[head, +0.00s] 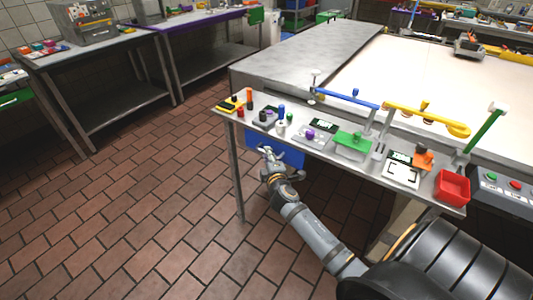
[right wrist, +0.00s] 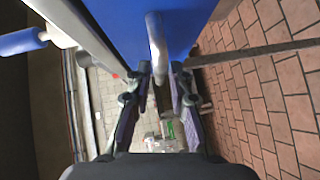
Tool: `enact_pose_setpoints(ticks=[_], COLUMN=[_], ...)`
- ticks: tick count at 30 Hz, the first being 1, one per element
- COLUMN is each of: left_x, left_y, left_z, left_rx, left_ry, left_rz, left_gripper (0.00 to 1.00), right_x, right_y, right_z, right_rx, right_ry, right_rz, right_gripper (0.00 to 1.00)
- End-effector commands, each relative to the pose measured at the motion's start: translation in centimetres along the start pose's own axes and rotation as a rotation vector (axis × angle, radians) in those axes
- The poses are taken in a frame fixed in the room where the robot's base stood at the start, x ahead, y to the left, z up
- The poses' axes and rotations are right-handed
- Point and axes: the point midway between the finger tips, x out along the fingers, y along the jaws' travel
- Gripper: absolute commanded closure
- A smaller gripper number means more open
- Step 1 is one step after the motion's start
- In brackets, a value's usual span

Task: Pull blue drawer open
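The blue drawer (head: 289,155) sits under the front edge of the metal table, left of its middle; my right gripper partly covers it. In the right wrist view the blue drawer (right wrist: 190,22) fills the top, with a grey bar handle (right wrist: 157,45) on it. My right gripper (head: 268,153) is at the drawer's front. In the wrist view the right gripper's (right wrist: 161,72) fingers are apart, with the handle's near end between the tips and small gaps visible beside it. I cannot tell how far the drawer stands out. My left gripper is not in view.
The metal table (head: 300,62) carries small coloured items, a blue lever (head: 345,97), a yellow lever (head: 425,117) and a red bin (head: 452,187). A table leg (head: 237,180) stands left of the gripper. The tiled floor (head: 130,215) in front is clear.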

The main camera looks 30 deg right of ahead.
Motion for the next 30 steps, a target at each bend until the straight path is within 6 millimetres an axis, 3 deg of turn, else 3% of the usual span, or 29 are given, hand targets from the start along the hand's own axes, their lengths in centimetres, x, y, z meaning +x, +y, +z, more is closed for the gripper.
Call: enact_pose_setpoints(ticks=[4,13,18,30], left_x=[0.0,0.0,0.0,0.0], left_y=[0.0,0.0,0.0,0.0], left_z=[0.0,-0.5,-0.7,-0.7], left_rx=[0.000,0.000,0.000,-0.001], left_ry=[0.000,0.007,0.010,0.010], left_rz=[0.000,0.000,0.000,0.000], left_gripper=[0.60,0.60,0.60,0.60], right_x=[1.5,1.7,1.7,1.7], right_y=[0.0,-0.1,-0.1,-0.1], right_z=[0.0,0.0,0.0,0.0], right_rx=[0.001,0.001,0.001,0.001], right_ry=[0.000,0.000,0.000,0.000], right_rz=[0.000,-0.001,-0.001,-0.002], right_gripper=[0.79,0.79,1.00,1.00])
